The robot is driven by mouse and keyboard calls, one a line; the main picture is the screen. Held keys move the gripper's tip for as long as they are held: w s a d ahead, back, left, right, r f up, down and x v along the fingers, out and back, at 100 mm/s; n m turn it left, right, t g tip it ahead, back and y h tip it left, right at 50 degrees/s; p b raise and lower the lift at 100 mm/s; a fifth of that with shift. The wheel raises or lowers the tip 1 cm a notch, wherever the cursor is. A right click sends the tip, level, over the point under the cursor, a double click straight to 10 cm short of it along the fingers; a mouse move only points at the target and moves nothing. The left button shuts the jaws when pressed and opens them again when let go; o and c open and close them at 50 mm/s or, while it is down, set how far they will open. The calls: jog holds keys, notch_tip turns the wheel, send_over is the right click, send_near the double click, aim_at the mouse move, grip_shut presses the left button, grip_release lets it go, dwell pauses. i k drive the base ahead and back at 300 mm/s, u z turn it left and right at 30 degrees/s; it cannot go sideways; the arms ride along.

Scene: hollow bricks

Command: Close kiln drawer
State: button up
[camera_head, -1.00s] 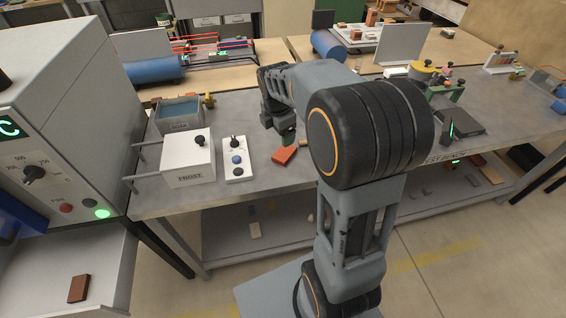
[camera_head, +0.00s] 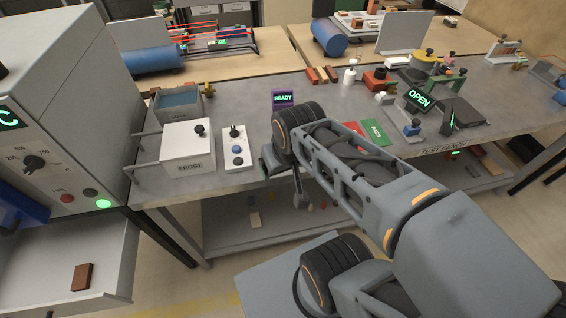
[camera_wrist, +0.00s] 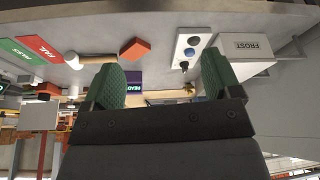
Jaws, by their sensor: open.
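The kiln (camera_head: 45,120) is a large grey cabinet at the left of the head view, with dials and a lit green button. Its drawer (camera_head: 112,262) is pulled out below, at the lower left. A reddish-brown brick (camera_head: 82,277) lies inside it. My gripper is at the front edge of the bench, right of the drawer and well apart from it. In the wrist view my gripper (camera_wrist: 165,82) shows two green-padded fingers spread wide with nothing held between them. The drawer cannot be made out in the wrist view.
The FROST box (camera_head: 188,152), with bars sticking out to its left, stands on the bench near the kiln. A white button panel (camera_head: 236,150) is beside it. An orange-red block (camera_wrist: 135,50) is on the bench in the wrist view. Floor shows between drawer and bench.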

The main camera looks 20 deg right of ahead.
aim_at(38, 264)
jog(key=u, duration=2.25)
jog(key=k, duration=0.55)
jog(key=u, duration=0.7)
jog(key=i, duration=1.05)
jog(key=u, duration=0.4)
